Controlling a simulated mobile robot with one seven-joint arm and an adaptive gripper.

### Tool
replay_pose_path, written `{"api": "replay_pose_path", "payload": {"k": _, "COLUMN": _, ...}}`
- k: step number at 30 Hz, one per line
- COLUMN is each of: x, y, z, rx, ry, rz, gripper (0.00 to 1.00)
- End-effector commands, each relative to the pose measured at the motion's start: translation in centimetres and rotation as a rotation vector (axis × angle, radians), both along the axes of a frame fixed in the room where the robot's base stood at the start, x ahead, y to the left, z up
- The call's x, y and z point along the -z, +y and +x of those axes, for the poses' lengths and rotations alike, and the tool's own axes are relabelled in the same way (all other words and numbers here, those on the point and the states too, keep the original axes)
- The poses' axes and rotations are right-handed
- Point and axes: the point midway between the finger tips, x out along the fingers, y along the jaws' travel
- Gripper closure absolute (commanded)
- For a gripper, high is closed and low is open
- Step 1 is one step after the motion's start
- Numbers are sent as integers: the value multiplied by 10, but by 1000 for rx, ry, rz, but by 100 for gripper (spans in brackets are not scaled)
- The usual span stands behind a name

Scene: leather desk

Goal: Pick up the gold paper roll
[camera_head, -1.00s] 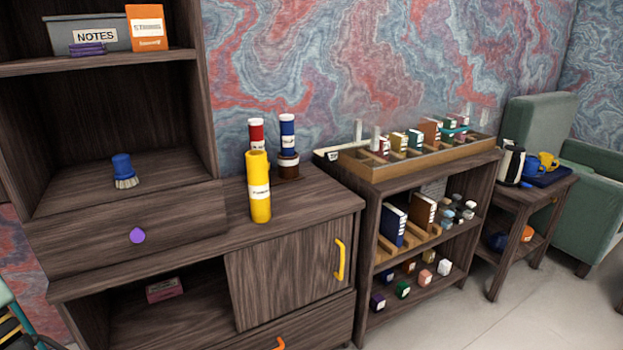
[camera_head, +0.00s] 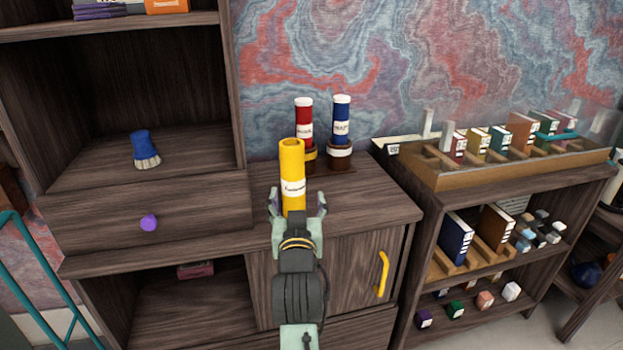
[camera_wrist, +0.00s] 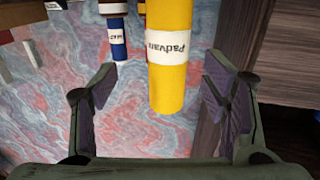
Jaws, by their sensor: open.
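The gold paper roll (camera_head: 292,165) is a yellow upright cylinder with a white label, standing on the wooden cabinet top. My gripper (camera_head: 297,207) is open at the roll's near side in the head view, with a finger on either side of its lower part. In the wrist view the picture is upside down, and the roll (camera_wrist: 170,55) shows between the open fingers (camera_wrist: 165,90), nearer the right one. The roll's foot is hidden by my gripper in the head view. I cannot tell whether the fingers touch it.
A red roll (camera_head: 304,122) and a blue roll (camera_head: 341,118) stand in dark round holders just behind the gold roll. A blue brush (camera_head: 145,150) sits in the shelf at left. A wooden divided tray (camera_head: 460,178) is at right. The cabinet top right of the roll is clear.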

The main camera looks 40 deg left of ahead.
Motion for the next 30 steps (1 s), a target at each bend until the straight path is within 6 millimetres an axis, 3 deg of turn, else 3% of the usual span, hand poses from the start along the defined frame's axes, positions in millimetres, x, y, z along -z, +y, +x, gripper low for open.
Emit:
{"api": "replay_pose_path", "payload": {"k": 6, "x": -2, "y": 21, "z": 26, "rx": -1, "ry": -2, "rz": 1, "gripper": 32}}
{"api": "replay_pose_path", "payload": {"k": 21, "x": 2, "y": 61, "z": 66, "rx": -2, "ry": -2, "rz": 4, "gripper": 32}}
{"api": "replay_pose_path", "payload": {"k": 30, "x": 4, "y": 63, "z": 69, "rx": -2, "ry": -3, "rz": 3, "gripper": 33}}
